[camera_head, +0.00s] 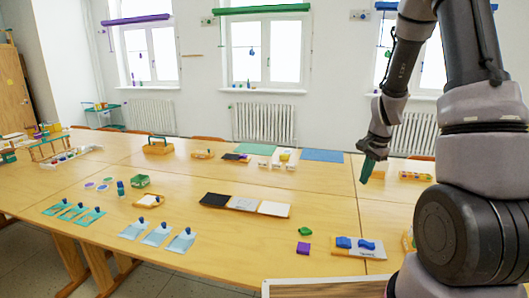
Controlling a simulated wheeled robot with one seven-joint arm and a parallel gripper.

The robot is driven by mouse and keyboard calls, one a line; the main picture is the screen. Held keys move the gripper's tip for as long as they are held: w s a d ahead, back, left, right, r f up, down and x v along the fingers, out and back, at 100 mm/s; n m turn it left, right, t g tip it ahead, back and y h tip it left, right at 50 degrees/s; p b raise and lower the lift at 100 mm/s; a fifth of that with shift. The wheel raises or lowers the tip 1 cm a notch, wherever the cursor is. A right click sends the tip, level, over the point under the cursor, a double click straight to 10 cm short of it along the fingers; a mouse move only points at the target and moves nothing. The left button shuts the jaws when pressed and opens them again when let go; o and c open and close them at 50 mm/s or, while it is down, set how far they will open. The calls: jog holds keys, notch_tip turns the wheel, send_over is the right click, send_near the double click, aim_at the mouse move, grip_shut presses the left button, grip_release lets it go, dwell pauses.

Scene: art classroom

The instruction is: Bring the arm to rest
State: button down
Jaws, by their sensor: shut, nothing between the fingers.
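My gripper (367,170) is in the camera_head view at the right of the middle. It points down above the far right part of the wooden table (330,205). My arm comes in from the right edge and bends down to the gripper. The arm hides part of the right side of the table and the right window.
Near the front stand a tray with blue pieces (358,246), a purple block (303,248) and a green piece (305,231). A tray with black and white panels (245,205) lies mid-table. Green (255,149) and blue mats (322,155) lie behind.

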jog(key=s+a+r+n+t+y, duration=0.1)
jog(key=s+a+r+n, duration=0.2)
jog(key=r, duration=0.7)
jog(key=s+a+r+n+t, duration=0.1)
jog(key=s+a+r+t, duration=0.15)
jog(key=s+r, duration=0.45)
jog(key=s+a+r+n+t, duration=0.1)
jog(key=s+a+r+n, duration=0.2)
jog(key=s+r, duration=0.8)
jog(key=shift+s+a+r+n+t, duration=0.2)
jog(key=shift+r+n+t, duration=0.15)
jog(key=shift+n, duration=0.35)
